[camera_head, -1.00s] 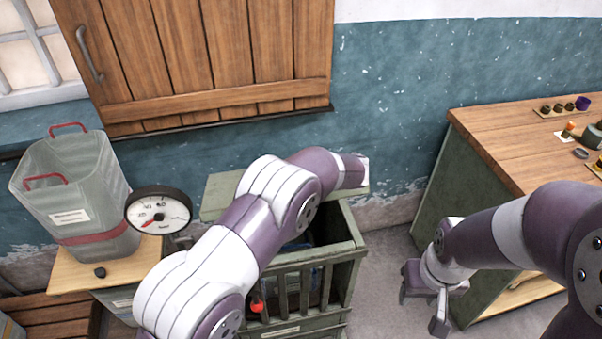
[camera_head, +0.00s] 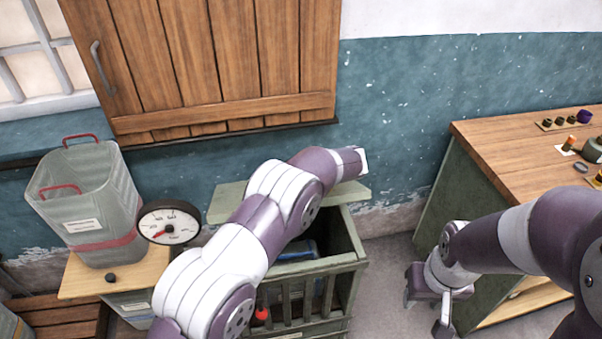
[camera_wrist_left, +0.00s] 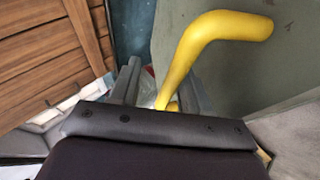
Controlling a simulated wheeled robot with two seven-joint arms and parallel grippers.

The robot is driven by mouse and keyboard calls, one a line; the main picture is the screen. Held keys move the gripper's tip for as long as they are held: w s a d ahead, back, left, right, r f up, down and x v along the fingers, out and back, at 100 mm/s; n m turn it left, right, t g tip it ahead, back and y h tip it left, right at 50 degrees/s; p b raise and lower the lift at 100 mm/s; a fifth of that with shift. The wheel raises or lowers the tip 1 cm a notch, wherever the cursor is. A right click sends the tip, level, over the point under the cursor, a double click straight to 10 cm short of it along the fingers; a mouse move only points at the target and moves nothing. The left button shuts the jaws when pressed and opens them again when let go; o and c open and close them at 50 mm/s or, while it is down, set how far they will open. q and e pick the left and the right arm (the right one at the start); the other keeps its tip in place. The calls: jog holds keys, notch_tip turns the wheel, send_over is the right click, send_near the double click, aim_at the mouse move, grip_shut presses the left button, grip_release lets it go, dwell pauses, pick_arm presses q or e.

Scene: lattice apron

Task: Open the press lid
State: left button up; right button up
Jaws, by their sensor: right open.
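A green slatted box (camera_head: 345,262), apparently the press, stands in the middle of the head view behind my left arm. Its top shows open to the inside, where a blue thing lies. A flat green panel (camera_head: 348,193), apparently the lid, shows at its back edge, partly covered by my arm. In the left wrist view a bent yellow handle (camera_wrist_left: 210,35) stands by a grey-green panel (camera_wrist_left: 255,75). The fingers of my left gripper (camera_wrist_left: 163,92) are apart, with the handle's lower end between them. My right gripper (camera_head: 425,308) is open and empty.
A pressure gauge (camera_head: 169,223) and a grey bin with red handles (camera_head: 88,205) are at left, the bin on a small wooden table (camera_head: 75,285). A red knob (camera_head: 262,313) shows at the box front. A wooden-topped counter (camera_head: 500,135) is at right.

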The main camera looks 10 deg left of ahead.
pick_arm(q)
jog(key=shift+r, duration=0.15)
jog(key=shift+s+d+r+b, duration=0.1)
jog(key=shift+d+r+b, duration=0.1)
jog(key=shift+d+b, duration=0.15)
jog(key=b+v, duration=0.3)
jog(key=v, duration=0.8)
jog(key=shift+s+d+r+b, duration=0.15)
jog(key=shift+s+r+b, duration=0.05)
jog(key=shift+b, duration=0.1)
jog(key=shift+d, duration=0.1)
